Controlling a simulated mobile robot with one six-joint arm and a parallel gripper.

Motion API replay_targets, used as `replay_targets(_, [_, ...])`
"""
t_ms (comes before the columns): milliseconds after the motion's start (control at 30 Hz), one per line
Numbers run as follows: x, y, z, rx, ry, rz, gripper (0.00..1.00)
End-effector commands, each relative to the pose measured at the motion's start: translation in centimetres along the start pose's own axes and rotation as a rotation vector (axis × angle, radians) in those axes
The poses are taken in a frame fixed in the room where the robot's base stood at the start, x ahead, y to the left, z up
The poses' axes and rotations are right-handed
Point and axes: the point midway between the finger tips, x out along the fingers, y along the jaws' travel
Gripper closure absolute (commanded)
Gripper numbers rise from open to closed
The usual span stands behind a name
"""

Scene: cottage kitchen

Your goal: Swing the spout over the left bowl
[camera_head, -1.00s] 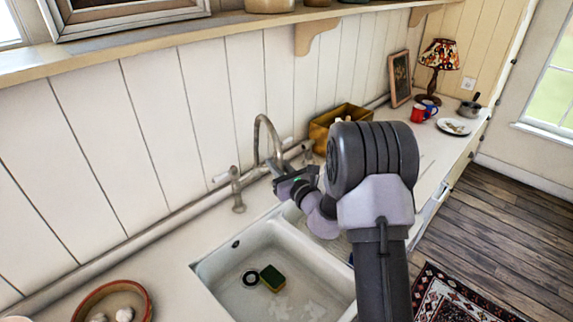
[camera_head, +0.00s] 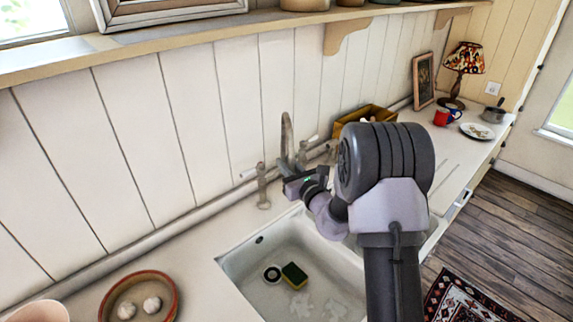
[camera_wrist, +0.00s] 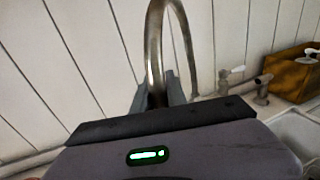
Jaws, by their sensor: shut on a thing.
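The metal gooseneck spout (camera_head: 286,135) rises behind the sink and looks narrow, nearly edge-on, in the head view. My gripper (camera_head: 292,182) is shut on the spout's hanging end. In the wrist view the spout (camera_wrist: 154,50) comes down between the two fingers (camera_wrist: 157,92), and its tip is hidden behind the gripper body. The left bowl (camera_head: 235,268) of the white sink lies below and in front of my gripper. The right bowl is mostly hidden by my arm.
A green and yellow sponge (camera_head: 294,274) and a drain lie in the left bowl. A tap post (camera_head: 263,188) stands left of the spout. A brown dish (camera_head: 170,307) is on the left counter. A yellow box (camera_head: 366,116) stands behind the sink to the right.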

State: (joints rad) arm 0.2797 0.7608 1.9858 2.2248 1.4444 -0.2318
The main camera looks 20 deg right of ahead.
Motion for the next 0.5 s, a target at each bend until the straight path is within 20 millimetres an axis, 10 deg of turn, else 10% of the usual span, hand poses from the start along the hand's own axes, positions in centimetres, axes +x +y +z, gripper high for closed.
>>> replay_targets(67, [0.05, -0.08, 0.19, -0.001, -0.004, -0.001, 1.0])
replay_targets(200, [0.04, -0.08, 0.17, -0.001, -0.004, -0.002, 0.61])
replay_targets(500, [-0.04, -0.07, 0.08, 0.0, -0.002, -0.001, 0.61])
